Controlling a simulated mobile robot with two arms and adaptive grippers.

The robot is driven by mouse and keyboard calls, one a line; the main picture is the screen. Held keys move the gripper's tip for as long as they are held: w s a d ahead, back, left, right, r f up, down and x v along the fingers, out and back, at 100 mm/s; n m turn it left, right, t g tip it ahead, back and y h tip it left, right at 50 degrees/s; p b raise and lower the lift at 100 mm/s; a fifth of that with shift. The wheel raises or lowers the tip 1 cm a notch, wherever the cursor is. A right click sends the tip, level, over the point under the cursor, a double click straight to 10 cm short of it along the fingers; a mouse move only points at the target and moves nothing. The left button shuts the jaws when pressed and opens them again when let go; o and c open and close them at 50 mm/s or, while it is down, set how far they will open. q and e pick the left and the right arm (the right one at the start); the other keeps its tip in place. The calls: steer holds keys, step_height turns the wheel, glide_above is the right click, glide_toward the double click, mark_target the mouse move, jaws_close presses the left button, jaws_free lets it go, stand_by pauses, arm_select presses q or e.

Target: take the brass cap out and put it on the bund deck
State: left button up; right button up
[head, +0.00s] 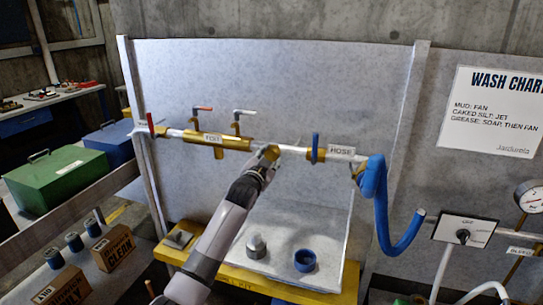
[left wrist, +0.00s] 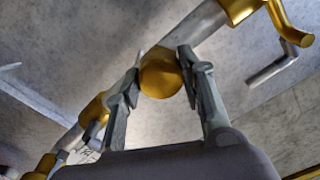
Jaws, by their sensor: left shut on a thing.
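The brass cap (left wrist: 160,76) is a round gold piece between the two fingers of my left gripper (left wrist: 162,75) in the left wrist view. The gripper is shut on it. The pale deck with a yellow front edge (head: 262,284), which looks like the bund deck, lies below, partly hidden by my left arm. My right gripper is not in view.
A grey metal cup (head: 256,246) and a blue ring-shaped cup (head: 305,260) stand on the deck, with bare room around them. A blue hose (head: 381,205) hangs at the right.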

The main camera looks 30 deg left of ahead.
arm_select(q)
steer(key=shift+c, duration=1)
steer(key=n+p, duration=0.1)
steer(key=n, duration=0.2)
steer(key=shift+r, duration=0.1)
steer(key=shift+n, duration=1.1)
steer(key=shift+n+p, duration=0.7)
steer(key=shift+n, duration=0.2)
steer(key=n+p, duration=0.1)
steer(key=n, duration=0.1)
steer(key=shift+n, duration=0.4)
